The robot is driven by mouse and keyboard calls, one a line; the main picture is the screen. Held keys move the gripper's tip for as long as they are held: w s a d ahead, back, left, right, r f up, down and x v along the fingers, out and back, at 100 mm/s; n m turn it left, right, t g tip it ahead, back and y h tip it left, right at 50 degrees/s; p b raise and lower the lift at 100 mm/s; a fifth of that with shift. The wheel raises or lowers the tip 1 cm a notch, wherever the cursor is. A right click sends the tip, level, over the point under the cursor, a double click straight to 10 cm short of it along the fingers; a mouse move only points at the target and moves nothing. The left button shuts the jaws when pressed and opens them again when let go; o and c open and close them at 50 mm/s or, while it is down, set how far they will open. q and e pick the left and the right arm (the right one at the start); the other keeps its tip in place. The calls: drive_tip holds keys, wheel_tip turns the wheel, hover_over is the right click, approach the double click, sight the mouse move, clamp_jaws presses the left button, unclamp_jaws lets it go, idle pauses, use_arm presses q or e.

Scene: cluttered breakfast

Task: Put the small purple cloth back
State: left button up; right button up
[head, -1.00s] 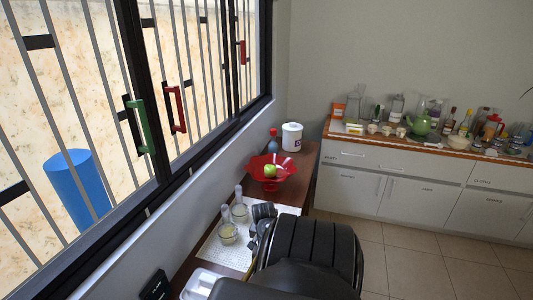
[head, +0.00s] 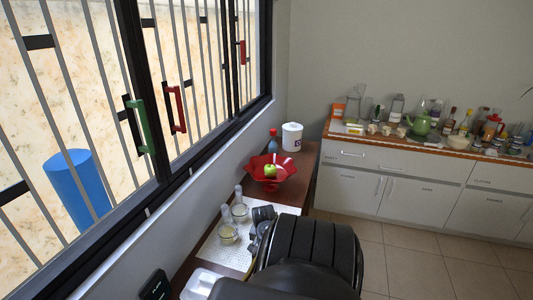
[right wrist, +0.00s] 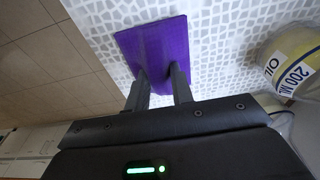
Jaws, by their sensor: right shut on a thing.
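The small purple cloth (right wrist: 155,48) shows in the right wrist view, over the white patterned mat (right wrist: 215,50). My right gripper (right wrist: 158,74) is shut on its near edge. Whether the cloth touches the mat or hangs just above it, I cannot tell. In the head view my right gripper (head: 259,228) is beside the patterned mat (head: 212,248), partly covered by my own arm, and the cloth is hidden there. My left gripper is not in view.
A jar labelled oil (right wrist: 294,62) stands right of the cloth. Two glass jars (head: 229,234) stand on the mat. A red bowl (head: 271,178) with a green apple, a bottle (head: 273,142) and a white canister (head: 292,137) are farther back. A cluttered counter (head: 400,150) lines the far wall.

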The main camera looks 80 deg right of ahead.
drive_tip(key=shift+f, duration=0.35)
drive_tip(key=o, duration=1.6)
drive_tip(key=shift+r, duration=0.1)
drive_tip(key=shift+r, duration=3.9)
drive_tip(key=shift+a+r, duration=0.4)
drive_tip(key=shift+r, duration=0.05)
drive_tip(key=a, duration=1.5)
drive_tip(key=shift+w, duration=0.45)
drive_tip(key=shift+a, duration=0.1)
